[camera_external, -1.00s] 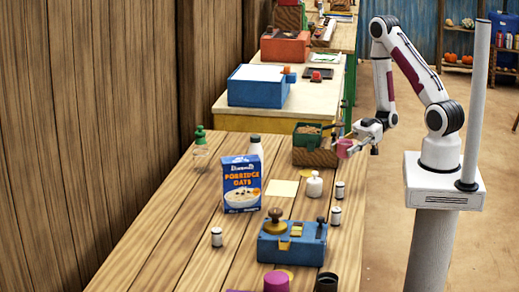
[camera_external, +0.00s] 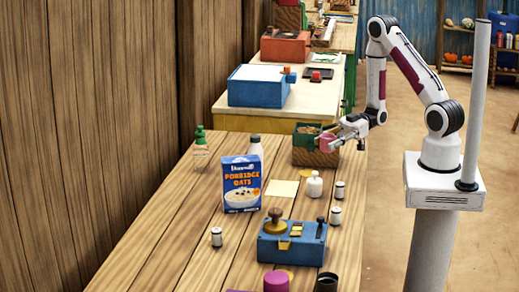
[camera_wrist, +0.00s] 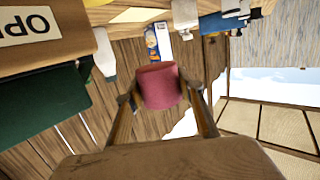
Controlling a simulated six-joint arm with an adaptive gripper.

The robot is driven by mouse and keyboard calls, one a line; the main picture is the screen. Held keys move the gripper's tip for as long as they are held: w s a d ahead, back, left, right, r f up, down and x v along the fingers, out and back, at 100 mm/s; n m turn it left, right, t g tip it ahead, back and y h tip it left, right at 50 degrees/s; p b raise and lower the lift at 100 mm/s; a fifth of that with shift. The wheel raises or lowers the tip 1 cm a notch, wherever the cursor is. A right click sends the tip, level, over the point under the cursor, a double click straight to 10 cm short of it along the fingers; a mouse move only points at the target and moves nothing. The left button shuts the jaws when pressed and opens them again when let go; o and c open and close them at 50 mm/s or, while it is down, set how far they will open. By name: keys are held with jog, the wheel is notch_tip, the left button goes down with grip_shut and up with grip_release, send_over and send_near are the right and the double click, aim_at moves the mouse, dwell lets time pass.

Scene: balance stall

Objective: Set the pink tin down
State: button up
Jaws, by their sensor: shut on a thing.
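The pink tin (camera_external: 327,143) is held in the jaws of my gripper (camera_external: 338,137), which is shut on it. In the outside view it is in front of the green box on the wooden block (camera_external: 314,157), near the far right end of the plank table (camera_external: 190,235). The wrist view shows the pink tin (camera_wrist: 159,86) between the two fingertips. I cannot tell from these frames exactly how high it is above the table.
A blue porridge oats box (camera_external: 242,184), a white bottle (camera_external: 314,184) and small silver-lidded jars (camera_external: 335,215) stand on the table. A blue balance box (camera_external: 291,243) is at the front, near another pink tin (camera_external: 276,281). A pale square (camera_external: 282,188) lies mid-table.

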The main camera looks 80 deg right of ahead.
jog(key=w+a+r, duration=0.1)
jog(key=w+r, duration=0.2)
jog(key=w, duration=0.4)
jog(key=shift+a+n+g+y, duration=0.15)
jog(key=shift+n+g+y, duration=0.15)
jog(key=shift+w+r, duration=0.15)
jog(key=shift+w, duration=0.1)
jog(key=w+r+m+t+h, duration=0.6)
jog(key=w+m+h, duration=0.4)
jog(key=h, duration=0.3)
jog(key=shift+w+r+m+t, duration=0.3)
jog(key=shift+w+r+m, duration=0.1)
jog(key=shift+w, duration=0.2)
dwell(0.4)
jog(key=shift+s+r, duration=0.1)
jog(key=shift+r, duration=0.05)
dwell(0.9)
